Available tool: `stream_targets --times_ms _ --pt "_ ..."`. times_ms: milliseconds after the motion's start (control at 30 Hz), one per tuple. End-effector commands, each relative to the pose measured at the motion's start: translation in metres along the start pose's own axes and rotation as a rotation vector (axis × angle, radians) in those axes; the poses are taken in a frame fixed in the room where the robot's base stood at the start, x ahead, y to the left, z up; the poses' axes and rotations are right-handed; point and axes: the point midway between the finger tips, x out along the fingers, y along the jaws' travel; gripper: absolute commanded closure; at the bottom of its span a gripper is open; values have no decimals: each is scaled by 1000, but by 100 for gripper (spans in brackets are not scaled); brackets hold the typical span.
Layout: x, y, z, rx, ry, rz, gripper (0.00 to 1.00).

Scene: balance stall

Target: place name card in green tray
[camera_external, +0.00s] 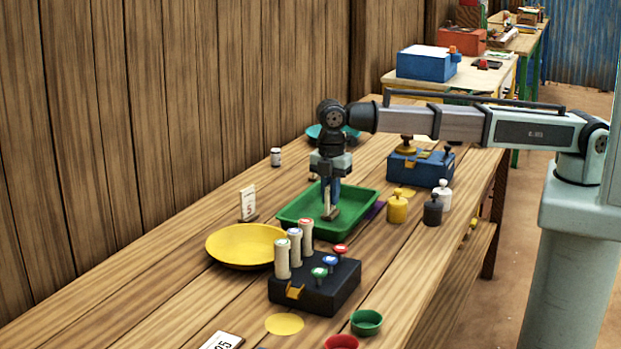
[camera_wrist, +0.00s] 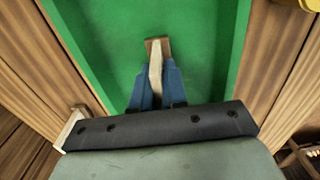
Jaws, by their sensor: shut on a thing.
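The green tray (camera_external: 358,203) lies on the wooden table in the external view, and its floor and walls fill the middle of the wrist view (camera_wrist: 100,45). My gripper (camera_external: 331,198) points down over the tray. Its blue fingers (camera_wrist: 155,90) are shut on the name card (camera_wrist: 155,70), a thin pale card on a small brown wooden foot. In the external view the card (camera_external: 327,203) shows low between the fingers, inside the tray's outline. I cannot tell whether its foot touches the tray floor.
Another standing card (camera_external: 248,203) is left of the tray. A yellow plate (camera_external: 240,246) and a dark block with pegs (camera_external: 320,287) are in front. A yellow weight (camera_external: 397,208), a black weight (camera_external: 433,212) and a blue box (camera_external: 420,170) stand to the right.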

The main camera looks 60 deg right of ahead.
Motion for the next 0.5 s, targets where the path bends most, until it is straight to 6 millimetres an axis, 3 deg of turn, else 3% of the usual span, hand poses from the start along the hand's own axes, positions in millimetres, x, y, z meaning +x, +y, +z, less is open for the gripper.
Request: stream_targets --times_ms 300,333,500 --pt "3 0 0 0 0 0 100" --pt "3 0 0 0 0 0 87" --pt "2 0 0 0 0 0 70"
